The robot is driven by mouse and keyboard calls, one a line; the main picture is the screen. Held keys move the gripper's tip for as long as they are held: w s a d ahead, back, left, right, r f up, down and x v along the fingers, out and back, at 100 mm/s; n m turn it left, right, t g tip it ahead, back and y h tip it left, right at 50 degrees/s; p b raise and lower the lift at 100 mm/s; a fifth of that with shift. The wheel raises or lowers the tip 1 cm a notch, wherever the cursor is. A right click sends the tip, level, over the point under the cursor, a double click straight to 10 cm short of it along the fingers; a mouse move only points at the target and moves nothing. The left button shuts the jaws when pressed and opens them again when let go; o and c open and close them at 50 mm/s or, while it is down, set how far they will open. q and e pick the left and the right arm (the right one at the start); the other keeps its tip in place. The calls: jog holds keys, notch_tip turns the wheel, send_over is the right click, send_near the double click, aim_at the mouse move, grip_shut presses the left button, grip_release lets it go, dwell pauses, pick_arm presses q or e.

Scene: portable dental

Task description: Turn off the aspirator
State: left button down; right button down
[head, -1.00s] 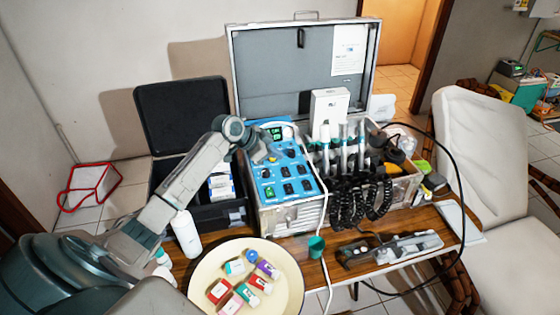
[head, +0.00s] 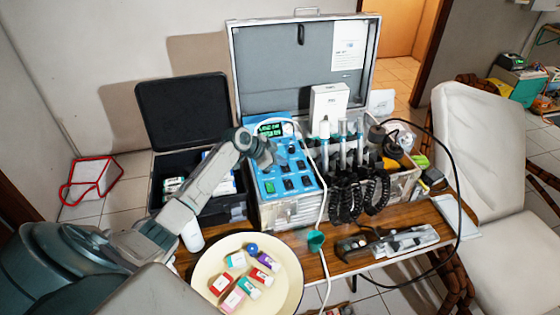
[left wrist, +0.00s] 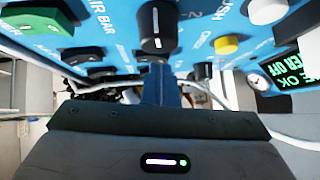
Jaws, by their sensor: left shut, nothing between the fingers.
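The blue control panel (head: 306,183) of the dental unit carries black switches, knobs and a small green-lit display (head: 270,129). My left gripper (head: 266,163) is shut and empty at the upper left part of the panel, and its wrist hides some controls. In the left wrist view the narrow shut fingers (left wrist: 160,85) point at a black knob (left wrist: 157,28) with a white mark. Contact cannot be told. A green switch (left wrist: 32,20), a yellow button (left wrist: 226,46) and the display (left wrist: 285,82), partly reading "OK" and "OFF", are around it. Which control belongs to the aspirator is unclear. My right gripper is not in view.
An open lid (head: 280,70) stands behind the panel. Handpieces with coiled black hoses (head: 350,190) hang to its right. A cream tray (head: 205,285) with small boxes and a black case (head: 182,110) are left.

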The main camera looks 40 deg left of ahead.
pick_arm(q)
jog(key=shift+a+f, duration=0.1)
jog(key=shift+f, duration=0.1)
jog(key=shift+s, duration=0.1)
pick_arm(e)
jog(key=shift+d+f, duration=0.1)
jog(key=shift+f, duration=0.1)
pick_arm(q)
jog(key=shift+s+d+p, duration=0.1)
jog(key=shift+d+p, duration=0.15)
jog(key=shift+p, duration=0.05)
jog(key=shift+s+d, duration=0.35)
jog(key=shift+d, duration=0.1)
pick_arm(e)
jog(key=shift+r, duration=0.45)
pick_arm(q)
jog(key=shift+w+r+p, duration=0.1)
jog(key=shift+r+p, duration=0.05)
jog(key=shift+p, duration=0.15)
